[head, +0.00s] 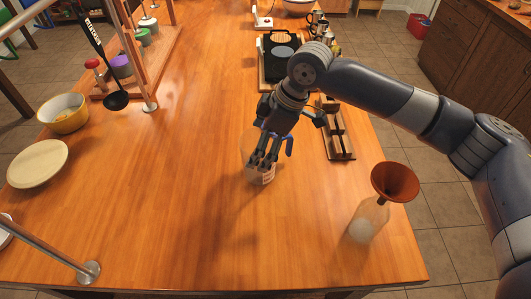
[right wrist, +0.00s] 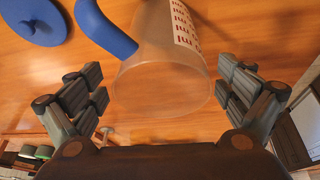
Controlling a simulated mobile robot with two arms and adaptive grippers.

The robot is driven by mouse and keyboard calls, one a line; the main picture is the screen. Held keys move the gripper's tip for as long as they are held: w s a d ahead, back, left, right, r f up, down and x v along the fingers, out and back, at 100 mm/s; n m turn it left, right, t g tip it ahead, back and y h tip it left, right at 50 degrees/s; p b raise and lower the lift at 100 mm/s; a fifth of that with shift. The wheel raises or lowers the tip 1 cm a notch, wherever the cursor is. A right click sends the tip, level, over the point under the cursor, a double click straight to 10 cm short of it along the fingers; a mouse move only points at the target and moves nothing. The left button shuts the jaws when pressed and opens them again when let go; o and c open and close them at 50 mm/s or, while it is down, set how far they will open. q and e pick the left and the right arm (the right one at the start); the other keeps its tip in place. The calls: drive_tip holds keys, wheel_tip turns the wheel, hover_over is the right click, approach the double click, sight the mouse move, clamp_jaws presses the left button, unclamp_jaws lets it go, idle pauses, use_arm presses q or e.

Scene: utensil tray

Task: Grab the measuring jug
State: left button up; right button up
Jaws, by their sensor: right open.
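The measuring jug (head: 266,177) is clear, with red markings and a blue handle (head: 289,146). It is on the wooden table, partly hidden behind my right gripper (head: 264,157) in the head view. In the right wrist view the jug (right wrist: 165,75) shows between the two sets of fingers, with its blue handle (right wrist: 104,30) to the left. My right gripper (right wrist: 165,85) is open, with visible gaps between the fingers and the jug's wall. My left gripper is not in view.
A glass bottle with a brown funnel (head: 395,182) stands at the right front. A wooden rack (head: 338,135) lies right of the jug. A yellow bowl (head: 63,113), a pale plate (head: 37,164) and a hanging ladle (head: 116,99) are at left. The table's left middle is clear.

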drive_tip(key=shift+p+x, duration=0.3)
drive_tip(key=shift+x, duration=0.95)
drive_tip(key=shift+a+f, duration=0.2)
drive_tip(key=shift+f, duration=0.3)
drive_tip(key=shift+s, duration=0.1)
drive_tip(key=c, duration=1.3)
drive_tip(key=shift+r, duration=0.15)
